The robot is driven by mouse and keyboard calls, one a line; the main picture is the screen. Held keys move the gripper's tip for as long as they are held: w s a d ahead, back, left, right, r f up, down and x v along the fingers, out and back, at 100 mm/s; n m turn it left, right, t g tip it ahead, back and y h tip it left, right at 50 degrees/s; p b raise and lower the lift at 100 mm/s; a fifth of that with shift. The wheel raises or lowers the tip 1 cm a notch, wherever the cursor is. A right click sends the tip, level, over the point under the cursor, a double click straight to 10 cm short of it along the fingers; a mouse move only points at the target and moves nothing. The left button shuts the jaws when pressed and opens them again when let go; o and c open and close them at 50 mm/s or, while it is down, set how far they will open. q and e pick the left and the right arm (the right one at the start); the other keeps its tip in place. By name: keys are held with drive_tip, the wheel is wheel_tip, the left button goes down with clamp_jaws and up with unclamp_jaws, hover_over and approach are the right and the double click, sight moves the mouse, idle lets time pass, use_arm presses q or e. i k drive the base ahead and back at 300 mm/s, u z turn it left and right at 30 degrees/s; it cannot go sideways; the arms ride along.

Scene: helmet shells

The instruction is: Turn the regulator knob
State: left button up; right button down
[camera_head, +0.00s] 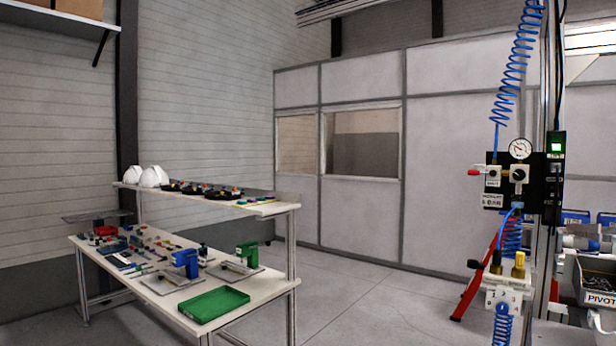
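A pneumatic panel hangs on a metal post at the right. Its regulator knob (518,174) looks black and sits just below a round pressure gauge (520,148). A valve with a red handle (475,172) projects to the left of the knob. A white label (492,200) with small print hangs below the valve. A lower manifold (503,290) carries brass and black fittings. Neither of my grippers shows in the head view.
A workbench (262,289) at the left holds small tools, blue and green devices and a green tray (213,304). Blue coiled hoses (507,75) hang by the panel. A red stand (470,292) is behind it. The middle floor is clear.

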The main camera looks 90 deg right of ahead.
sight(518, 175)
drive_tip(key=u, duration=0.3)
drive_tip(key=i, duration=0.65)
drive_tip(key=z, duration=1.95)
drive_tip(key=i, duration=0.2)
drive_tip(key=z, duration=2.45)
drive_tip(key=k, duration=0.4)
drive_tip(key=z, duration=0.3)
drive_tip(key=i, duration=1.4)
drive_tip(key=u, duration=0.3)
